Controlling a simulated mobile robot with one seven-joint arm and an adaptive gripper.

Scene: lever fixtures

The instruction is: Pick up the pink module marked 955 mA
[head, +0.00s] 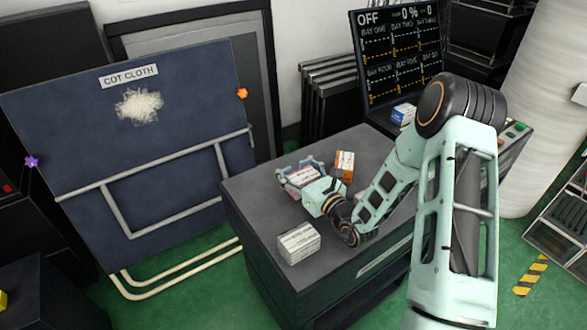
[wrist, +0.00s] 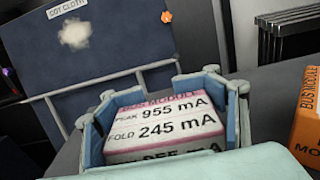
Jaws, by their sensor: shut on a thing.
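The pink and white module (wrist: 162,125) reads "BUS MODULE, PEAK 955 mA, FOLD 245 mA" in the wrist view. My gripper (wrist: 165,115) is shut on it, with one finger against its left side and one against its right. In the head view my gripper (head: 303,174) is over the far left part of the dark cabinet top, and the module (head: 304,177) shows partly between the fingers. I cannot tell whether the module's underside touches the cabinet top.
An orange module (head: 345,164) stands close to the right of my gripper. A white and grey module (head: 299,242) sits near the cabinet's (head: 262,207) front left edge. A blue and white module (head: 403,114) is by the display board (head: 400,55). A blue "COT CLOTH" panel (head: 180,140) stands left.

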